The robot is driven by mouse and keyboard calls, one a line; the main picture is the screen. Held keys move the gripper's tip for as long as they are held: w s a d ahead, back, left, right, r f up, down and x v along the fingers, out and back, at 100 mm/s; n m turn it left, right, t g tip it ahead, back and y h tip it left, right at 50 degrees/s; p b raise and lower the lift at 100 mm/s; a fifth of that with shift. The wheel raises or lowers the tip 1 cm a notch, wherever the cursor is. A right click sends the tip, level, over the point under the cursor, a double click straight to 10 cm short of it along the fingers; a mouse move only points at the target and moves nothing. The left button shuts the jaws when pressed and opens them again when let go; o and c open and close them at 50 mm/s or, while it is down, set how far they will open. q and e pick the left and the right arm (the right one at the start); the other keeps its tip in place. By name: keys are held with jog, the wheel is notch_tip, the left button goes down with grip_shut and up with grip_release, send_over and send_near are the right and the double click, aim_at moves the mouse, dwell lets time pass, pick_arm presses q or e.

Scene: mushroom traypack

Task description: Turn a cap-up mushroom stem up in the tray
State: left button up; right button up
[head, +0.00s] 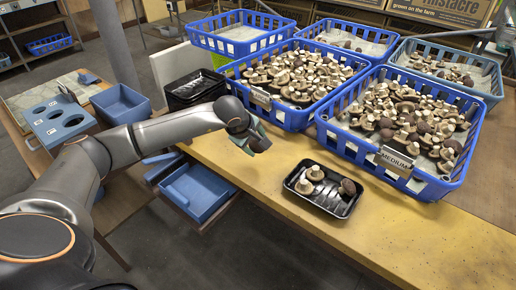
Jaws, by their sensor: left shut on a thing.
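A black tray (322,211) sits on the yellow table, with several mushrooms in it. Pale mushrooms (304,186) lie at its left and back, some with stems up. A mushroom with a brown cap showing (347,187) is at its right side. My left gripper (258,146) is above the table, left of and behind the tray and apart from it. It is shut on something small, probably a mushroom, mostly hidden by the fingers. My right gripper is not in view.
Blue crates of mushrooms, a nearer left one (289,119) and a right one labelled MEDIUM (430,184), stand behind the tray. Stacked black trays (193,92) are at the left. An empty blue bin (200,190) hangs below the table edge. The front right tabletop (440,240) is clear.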

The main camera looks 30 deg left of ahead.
pick_arm(q)
notch_tip(320, 180, down, 2)
jog(key=shift+f+b, duration=0.1)
jog(key=shift+b, duration=0.5)
notch_tip(320, 180, down, 2)
jog(key=shift+f+b, duration=0.1)
jog(key=shift+b, duration=0.6)
jog(key=shift+f, duration=0.35)
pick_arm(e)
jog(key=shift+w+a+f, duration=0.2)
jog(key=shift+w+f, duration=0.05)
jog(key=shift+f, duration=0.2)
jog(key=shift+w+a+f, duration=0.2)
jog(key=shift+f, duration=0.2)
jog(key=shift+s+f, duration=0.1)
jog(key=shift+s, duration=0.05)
pick_arm(q)
jog(key=shift+f+b, duration=0.15)
jog(key=shift+b, duration=0.2)
jog(key=shift+f, duration=0.15)
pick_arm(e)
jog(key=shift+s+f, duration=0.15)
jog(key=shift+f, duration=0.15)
pick_arm(q)
jog(key=shift+s+f+b, duration=0.15)
jog(key=shift+f+b, duration=0.2)
jog(key=shift+b, duration=0.15)
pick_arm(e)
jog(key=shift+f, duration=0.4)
